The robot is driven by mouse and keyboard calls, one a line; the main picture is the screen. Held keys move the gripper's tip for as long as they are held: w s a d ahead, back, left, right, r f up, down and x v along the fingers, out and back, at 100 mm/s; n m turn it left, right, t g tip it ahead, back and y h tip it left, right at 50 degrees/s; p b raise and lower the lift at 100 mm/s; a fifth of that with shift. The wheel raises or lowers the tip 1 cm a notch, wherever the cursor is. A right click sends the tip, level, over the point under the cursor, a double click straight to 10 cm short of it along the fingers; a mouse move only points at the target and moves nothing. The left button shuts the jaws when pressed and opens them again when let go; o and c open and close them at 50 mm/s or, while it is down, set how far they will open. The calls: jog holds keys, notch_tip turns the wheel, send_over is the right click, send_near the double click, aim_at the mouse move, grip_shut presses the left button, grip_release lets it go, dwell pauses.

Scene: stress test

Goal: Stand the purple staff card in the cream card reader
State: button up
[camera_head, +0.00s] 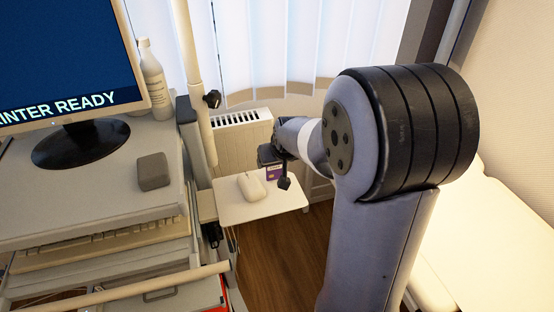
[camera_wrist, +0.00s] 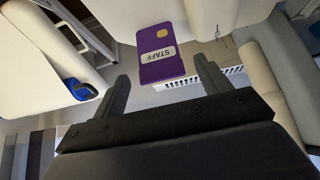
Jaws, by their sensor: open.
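The purple staff card (camera_head: 275,173) shows beside my gripper (camera_head: 277,168), above the back of a small white side shelf (camera_head: 265,209). In the wrist view the card (camera_wrist: 160,62) appears with its STAFF label upside down and a gold chip. My gripper (camera_wrist: 162,72) is open there, with one finger on each side of the card's near end. I cannot tell whether the fingers touch it. A rounded off-white object (camera_head: 251,186) sits on the shelf, left of the card. I cannot tell whether it is the cream card reader or what supports the card's base.
A cart on the left holds a monitor (camera_head: 70,60), a white bottle (camera_head: 152,79) and a grey block (camera_head: 153,171). A pale pole (camera_head: 190,60) stands beside the shelf. A radiator (camera_head: 240,135) is behind. Open wooden floor (camera_head: 290,250) lies below the shelf.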

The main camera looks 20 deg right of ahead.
jog(key=b+v, duration=0.1)
jog(key=v, duration=1.1)
jog(key=p+x, duration=0.1)
jog(key=x, duration=1.1)
jog(key=shift+r, duration=0.6)
